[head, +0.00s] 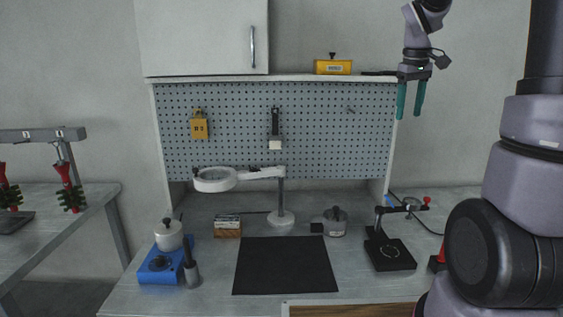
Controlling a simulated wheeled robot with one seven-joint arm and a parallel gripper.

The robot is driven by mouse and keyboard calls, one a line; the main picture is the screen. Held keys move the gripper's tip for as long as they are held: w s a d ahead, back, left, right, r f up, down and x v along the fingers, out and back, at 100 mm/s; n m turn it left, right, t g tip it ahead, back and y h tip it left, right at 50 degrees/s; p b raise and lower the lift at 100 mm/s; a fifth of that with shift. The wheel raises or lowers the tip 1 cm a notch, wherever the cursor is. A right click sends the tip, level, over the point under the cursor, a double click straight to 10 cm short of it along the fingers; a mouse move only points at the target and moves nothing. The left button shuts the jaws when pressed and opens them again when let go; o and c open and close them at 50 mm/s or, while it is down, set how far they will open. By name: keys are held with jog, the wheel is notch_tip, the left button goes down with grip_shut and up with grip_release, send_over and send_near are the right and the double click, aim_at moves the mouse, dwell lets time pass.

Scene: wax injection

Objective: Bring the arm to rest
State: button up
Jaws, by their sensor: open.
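My gripper (409,101) is raised at the upper right of the head view, in front of the pegboard's right edge. Its two teal fingers point down and stand apart, with nothing between them. It hangs high above the workbench and looks clear of the things on it. My arm comes in from the right side, and its middle part runs out of the picture at the top.
The bench (215,285) bears a black mat (287,266), a magnifier lamp (215,180), a blue heater (158,265), a lidded pot (335,222) and a black stand (390,255). A yellow box (333,67) sits on the shelf left of my gripper. A white cabinet (200,38) hangs upper left.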

jog(key=s+a+r+m+t+y, duration=0.1)
jog(key=s+a, duration=0.4)
jog(key=s, duration=0.5)
jog(key=s+a+r+m+t+y, duration=0.2)
jog(key=s+a+m+t, duration=0.2)
jog(key=s, duration=0.7)
jog(key=shift+s+a+r+m, duration=0.2)
jog(key=shift+a+r+m, duration=0.35)
jog(key=shift+m, duration=0.55)
